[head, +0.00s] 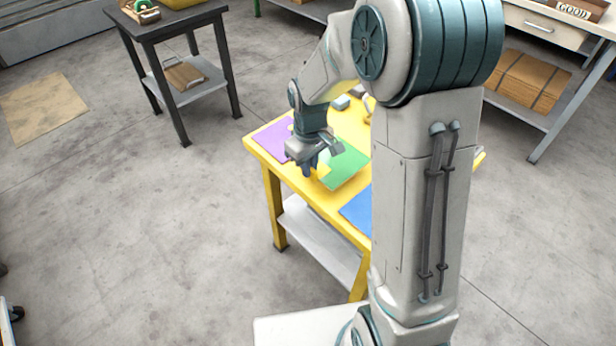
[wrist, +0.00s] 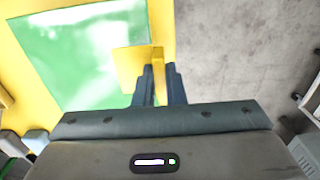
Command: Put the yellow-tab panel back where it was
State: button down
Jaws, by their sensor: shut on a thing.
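The green panel (head: 346,167) is on or just above the yellow table, and its yellow tab (head: 323,171) shows at the near left edge. In the wrist view the green panel (wrist: 80,55) fills the upper left, with the yellow tab (wrist: 128,68) at its right side. My gripper (head: 309,171) is at the tab, pointing down. In the wrist view its fingers (wrist: 158,82) are closed together on the yellow tab. I cannot tell whether the panel touches the tabletop. My arm hides part of the table's right side.
On the yellow table (head: 333,205), a purple panel (head: 271,138) lies left of the green one and a blue panel (head: 359,209) lies nearer, partly hidden by my arm. A small grey-blue block (head: 341,102) stands at the back. A dark side table (head: 178,25) stands at the upper left.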

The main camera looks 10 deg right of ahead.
jog(key=shift+a+f, duration=0.2)
jog(key=shift+f, duration=1.9)
jog(key=shift+b, duration=0.3)
jog(key=shift+f, duration=0.2)
jog(key=c, duration=1.5)
grip_release()
